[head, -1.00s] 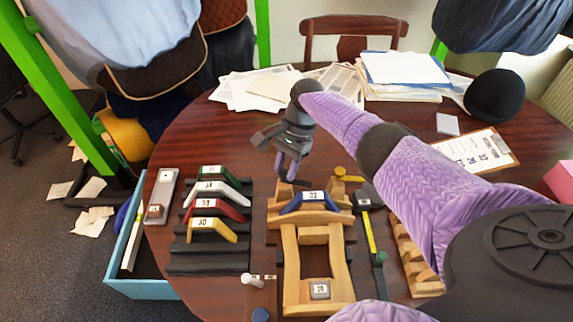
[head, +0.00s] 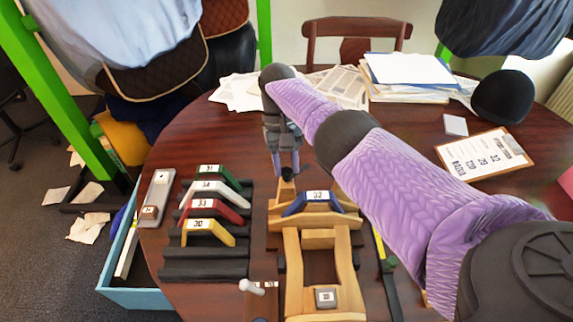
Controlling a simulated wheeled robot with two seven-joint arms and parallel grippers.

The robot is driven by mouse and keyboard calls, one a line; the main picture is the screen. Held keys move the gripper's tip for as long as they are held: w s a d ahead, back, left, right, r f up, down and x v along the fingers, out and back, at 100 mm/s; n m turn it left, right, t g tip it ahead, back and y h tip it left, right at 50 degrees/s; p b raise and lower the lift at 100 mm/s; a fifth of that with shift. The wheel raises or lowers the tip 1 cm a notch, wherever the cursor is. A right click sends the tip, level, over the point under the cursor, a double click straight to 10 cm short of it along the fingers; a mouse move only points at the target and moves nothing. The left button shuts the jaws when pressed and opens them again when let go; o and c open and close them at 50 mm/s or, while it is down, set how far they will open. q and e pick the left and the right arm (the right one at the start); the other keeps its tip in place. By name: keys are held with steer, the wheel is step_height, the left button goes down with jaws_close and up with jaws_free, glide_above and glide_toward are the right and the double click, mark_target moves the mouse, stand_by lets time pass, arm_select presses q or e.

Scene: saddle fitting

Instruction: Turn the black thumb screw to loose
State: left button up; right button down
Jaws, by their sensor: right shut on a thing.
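The black thumb screw (head: 288,173) is a small dark shape at the back left of the wooden saddle frame (head: 292,270), mostly covered by my fingers. My right gripper (head: 285,168) reaches down onto it from above, its jaws shut on it. How far the screw is turned cannot be told. A blue arched piece (head: 312,202) with a number label sits across the frame, just in front and to the right of the gripper. A small labelled block (head: 326,298) lies at the frame's near end. My left gripper is not in view.
Green, white, red and yellow arched pieces (head: 208,230) stand on a dark rack at left, beside a grey labelled bar (head: 157,198). A white-headed peg (head: 251,287) is near the front. My right arm covers the table right of the frame. Papers (head: 410,70) and a clipboard (head: 484,157) lie behind.

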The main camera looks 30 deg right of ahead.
steer(key=shift+a+n+h, duration=0.1)
steer(key=shift+n+h, duration=0.2)
steer(key=shift+n, duration=0.6)
steer(key=n+h+p, duration=0.1)
steer(key=n, duration=0.1)
steer(key=shift+r+n, duration=0.15)
steer(key=shift+n, duration=0.25)
steer(key=n+p, duration=0.1)
steer(key=n, duration=0.1)
steer(key=n+h+p, duration=0.1)
steer(key=shift+a+n+h, duration=0.15)
steer(key=shift+n+h, duration=0.15)
steer(key=shift+n, duration=0.1)
steer(key=shift+n+t+p, duration=0.3)
steer(key=shift+n+p, duration=0.2)
steer(key=shift+n, duration=0.2)
steer(key=shift+h, duration=0.3)
steer(key=shift+c, duration=1.9)
jaws_free()
